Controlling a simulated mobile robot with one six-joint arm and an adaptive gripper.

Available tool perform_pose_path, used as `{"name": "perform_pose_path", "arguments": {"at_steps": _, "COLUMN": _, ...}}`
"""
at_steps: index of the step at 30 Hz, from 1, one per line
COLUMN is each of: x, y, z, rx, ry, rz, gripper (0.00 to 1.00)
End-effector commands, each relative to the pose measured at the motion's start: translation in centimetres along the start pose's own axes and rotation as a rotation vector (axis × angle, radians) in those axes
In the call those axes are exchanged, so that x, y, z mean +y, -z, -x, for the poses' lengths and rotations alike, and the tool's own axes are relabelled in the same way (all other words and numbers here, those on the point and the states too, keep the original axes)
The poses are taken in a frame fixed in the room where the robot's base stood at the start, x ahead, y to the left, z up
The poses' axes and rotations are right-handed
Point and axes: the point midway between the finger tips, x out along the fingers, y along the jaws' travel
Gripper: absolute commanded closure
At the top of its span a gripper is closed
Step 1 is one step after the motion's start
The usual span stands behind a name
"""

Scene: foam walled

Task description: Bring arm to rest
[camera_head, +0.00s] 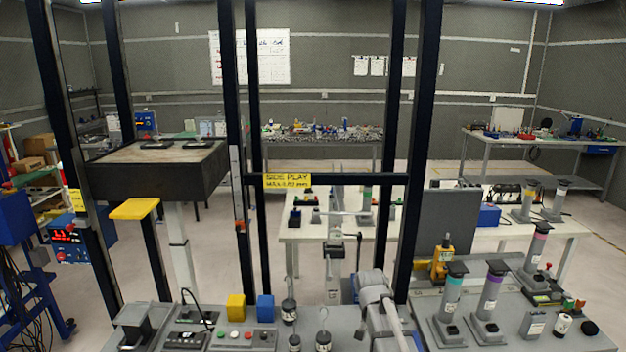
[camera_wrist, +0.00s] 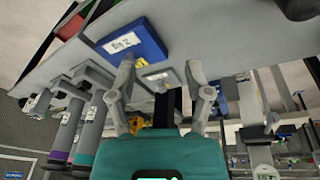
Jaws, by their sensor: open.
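My gripper (camera_wrist: 160,78) shows in the wrist view with its two grey fingers spread apart and nothing between them. Its teal body fills the bottom of that view. Beyond the fingers are a blue box with a white label (camera_wrist: 135,42) and a small grey labelled block (camera_wrist: 160,78) on a grey surface, which appears overhead because the view is turned over. I cannot tell how far the fingertips are from them. In the head view a grey jointed arm (camera_head: 378,297), which looks like mine, stands at the lower middle; its fingers cannot be made out there.
Grey tubes with coloured bands (camera_head: 489,291) stand on the right bench. A yellow block (camera_head: 236,307) and a blue block (camera_head: 265,308) sit on the front bench. Dark frame posts (camera_head: 418,150) rise close by, with a yellow sign (camera_head: 287,181). Pale floor (camera_head: 212,240) lies open behind.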

Motion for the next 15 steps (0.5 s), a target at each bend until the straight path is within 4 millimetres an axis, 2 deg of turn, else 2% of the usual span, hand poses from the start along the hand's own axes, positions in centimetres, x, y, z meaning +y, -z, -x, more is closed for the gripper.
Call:
{"name": "perform_pose_path", "arguments": {"at_steps": 1, "x": 1.3, "y": -2.5, "z": -0.4, "rx": -0.022, "ry": 0.008, "rz": 0.045, "gripper": 0.35}}
{"name": "perform_pose_path", "arguments": {"at_steps": 7, "x": 4.8, "y": -10.4, "z": -1.0, "rx": -0.123, "ry": 0.065, "rz": 0.277, "gripper": 0.35}}
{"name": "perform_pose_path", "arguments": {"at_steps": 12, "x": 6.4, "y": -14.5, "z": -1.1, "rx": -0.173, "ry": 0.111, "rz": 0.416, "gripper": 0.35}}
{"name": "perform_pose_path", "arguments": {"at_steps": 15, "x": 6.8, "y": -15.6, "z": -1.0, "rx": -0.187, "ry": 0.126, "rz": 0.459, "gripper": 0.35}}
